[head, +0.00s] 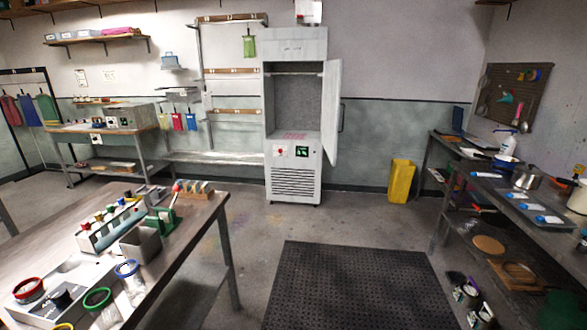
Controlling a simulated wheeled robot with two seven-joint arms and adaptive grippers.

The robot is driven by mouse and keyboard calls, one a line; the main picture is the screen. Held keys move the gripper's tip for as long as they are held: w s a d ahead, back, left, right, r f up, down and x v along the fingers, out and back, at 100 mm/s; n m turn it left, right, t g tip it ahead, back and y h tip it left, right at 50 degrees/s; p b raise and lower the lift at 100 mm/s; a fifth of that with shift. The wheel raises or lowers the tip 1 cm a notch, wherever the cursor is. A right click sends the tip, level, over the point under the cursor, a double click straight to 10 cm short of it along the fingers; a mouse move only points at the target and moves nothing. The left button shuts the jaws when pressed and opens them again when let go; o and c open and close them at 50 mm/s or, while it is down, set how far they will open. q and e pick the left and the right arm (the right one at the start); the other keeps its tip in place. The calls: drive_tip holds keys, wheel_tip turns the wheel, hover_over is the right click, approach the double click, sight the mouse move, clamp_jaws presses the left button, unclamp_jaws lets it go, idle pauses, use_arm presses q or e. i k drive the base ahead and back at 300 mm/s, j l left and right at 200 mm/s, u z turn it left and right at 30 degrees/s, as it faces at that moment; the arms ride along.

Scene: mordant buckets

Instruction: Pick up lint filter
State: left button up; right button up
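I cannot single out a lint filter for sure in the head view. A tall grey cabinet (296,46) stands against the back wall with its door (332,112) swung open to the right. Its inside is mostly empty, with a rail near the top. A flat reddish patch (294,135) shows at the bottom of the opening, too small to identify. Below it are a red button, a small green display (302,151) and a slotted vent (292,184). Neither of my grippers is in view.
A table (190,222) with jars and racks fills the left front. A shelved bench (462,167) with bottles and pots runs along the right. A black floor mat (345,285) lies ahead, with open floor up to the cabinet. A yellow bin (401,181) stands right of it.

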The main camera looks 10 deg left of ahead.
sight(171, 60)
drive_tip(key=i, duration=2.4)
drive_tip(key=i+l+u, duration=0.1)
drive_tip(key=i+u, duration=0.15)
drive_tip(key=i, duration=0.55)
drive_tip(key=i+u, duration=0.55)
drive_tip(key=i, duration=0.25)
drive_tip(key=i+u, duration=0.3)
drive_tip(key=i, duration=0.2)
drive_tip(key=i+l+u, duration=0.1)
drive_tip(key=i+u, duration=0.15)
drive_tip(key=i, duration=0.2)
drive_tip(key=i+l+u, duration=0.1)
drive_tip(key=i+u, duration=0.35)
drive_tip(key=i, duration=0.6)
drive_tip(key=i+u, duration=0.35)
drive_tip(key=i, duration=0.6)
